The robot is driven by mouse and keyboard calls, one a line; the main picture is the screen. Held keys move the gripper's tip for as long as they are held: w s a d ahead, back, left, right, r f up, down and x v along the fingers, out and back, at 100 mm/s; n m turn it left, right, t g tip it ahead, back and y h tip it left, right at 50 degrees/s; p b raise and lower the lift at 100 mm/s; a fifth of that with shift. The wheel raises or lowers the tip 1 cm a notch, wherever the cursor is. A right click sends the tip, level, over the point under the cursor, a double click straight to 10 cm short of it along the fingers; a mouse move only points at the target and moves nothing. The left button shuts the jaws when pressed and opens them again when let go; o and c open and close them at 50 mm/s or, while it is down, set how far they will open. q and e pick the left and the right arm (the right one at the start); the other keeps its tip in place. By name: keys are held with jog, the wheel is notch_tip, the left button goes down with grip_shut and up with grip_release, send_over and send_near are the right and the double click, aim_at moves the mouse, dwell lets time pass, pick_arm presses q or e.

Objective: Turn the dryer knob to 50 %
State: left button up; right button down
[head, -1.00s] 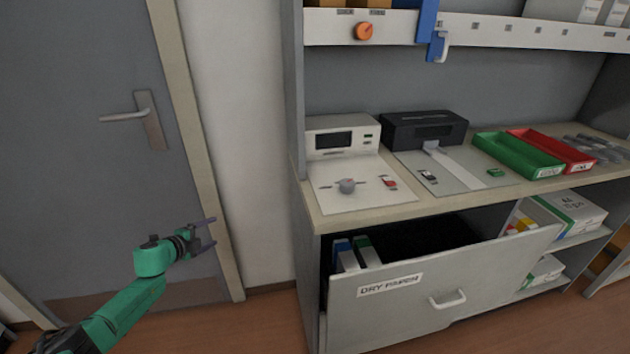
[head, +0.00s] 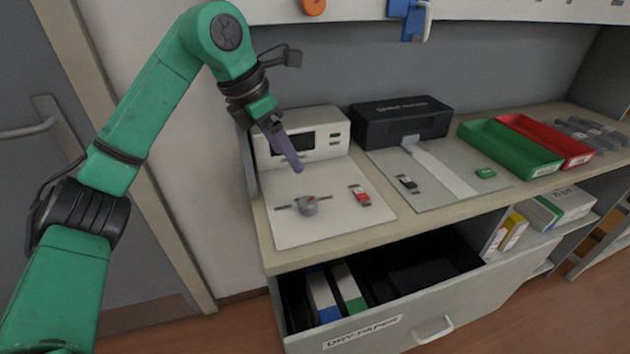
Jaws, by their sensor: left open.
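The dryer is a white unit (head: 325,133) with a dark display and a flat pale panel in front, on the left of the worktop. Its grey round knob (head: 308,206) stands on that panel with a dark bar to each side and a small red mark near its top. A red switch (head: 360,196) is to its right. My left gripper (head: 297,167) hangs above the panel, in front of the display, up and slightly left of the knob. It is apart from the knob and empty. Its fingers overlap in this view. My right gripper is not seen.
A black printer-like unit (head: 402,121) with a pale panel stands to the right, then a green tray (head: 512,149) and a red tray (head: 546,140). Below, the open drawer (head: 400,325) labelled "DRY PAPER" juts out with boxes inside. An orange knob (head: 314,6) is on the shelf edge above.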

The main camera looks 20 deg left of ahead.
aim_at(307, 201)
pick_arm(q)
jog(key=x, duration=0.3)
jog(key=s+x, duration=0.1)
jog(key=x, duration=0.2)
jog(key=s+x, duration=0.1)
jog(key=x, duration=0.2)
jog(key=shift+d+f, duration=0.2)
jog(key=shift+f, duration=0.05)
jog(key=x, duration=0.2)
jog(key=shift+w+f+p, duration=0.2)
jog(key=shift+f+p, duration=0.1)
jog(key=shift+f, duration=0.15)
jog(key=shift+d, duration=0.1)
jog(key=shift+f, duration=0.1)
jog(key=shift+c, duration=0.6)
grip_shut()
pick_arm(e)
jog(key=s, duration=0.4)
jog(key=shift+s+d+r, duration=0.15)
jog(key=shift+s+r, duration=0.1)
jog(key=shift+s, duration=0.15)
